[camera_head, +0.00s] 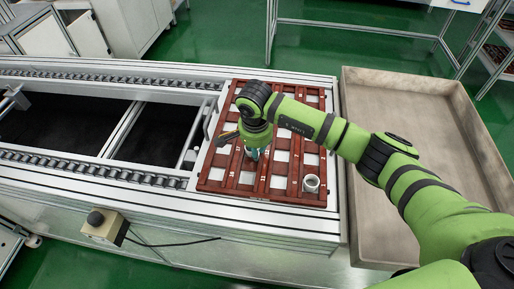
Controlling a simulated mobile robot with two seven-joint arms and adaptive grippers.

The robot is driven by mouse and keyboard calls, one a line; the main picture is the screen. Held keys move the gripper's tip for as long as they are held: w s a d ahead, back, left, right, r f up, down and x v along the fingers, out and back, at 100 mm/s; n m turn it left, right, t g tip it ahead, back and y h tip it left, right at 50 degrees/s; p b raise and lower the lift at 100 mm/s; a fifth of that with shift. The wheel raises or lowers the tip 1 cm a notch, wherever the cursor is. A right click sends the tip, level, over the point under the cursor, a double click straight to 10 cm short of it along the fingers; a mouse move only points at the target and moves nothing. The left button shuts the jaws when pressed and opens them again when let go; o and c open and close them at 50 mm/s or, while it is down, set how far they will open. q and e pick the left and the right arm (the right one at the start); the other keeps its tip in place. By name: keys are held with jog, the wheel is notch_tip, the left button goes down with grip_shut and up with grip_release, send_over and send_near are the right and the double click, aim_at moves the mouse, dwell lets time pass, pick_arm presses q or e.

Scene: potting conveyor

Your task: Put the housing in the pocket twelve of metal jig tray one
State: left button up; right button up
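A red-brown jig tray (207,186) with a grid of bars and pale pockets lies on the conveyor's right end. A small white, ring-shaped housing (311,183) stands upright at the tray's near right corner, open end up. My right arm reaches in from the right, and its gripper (255,155) points down over the middle of the tray, up and left of that housing and apart from it. The fingers are small and partly hidden by the wrist; I cannot tell whether they hold anything. My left gripper is not in view.
A large, shallow grey bin (358,230) stands right of the conveyor, empty where visible, with my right arm crossing above it. Roller chains (110,78) run along the conveyor's left part. A control box (104,226) hangs on the conveyor's near side.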

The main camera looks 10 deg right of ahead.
jog(key=shift+s+d+f, duration=0.2)
jog(key=shift+d+f, duration=0.05)
jog(key=shift+f, duration=0.25)
jog(key=shift+r+p, duration=0.25)
jog(key=shift+p, duration=0.1)
jog(key=shift+r+p, duration=0.4)
jog(key=shift+p, duration=0.05)
notch_tip(320, 180, up, 12)
jog(key=a+b, duration=0.1)
jog(key=b, duration=0.1)
jog(key=shift+s+b, duration=0.3)
jog(key=shift+s, duration=0.15)
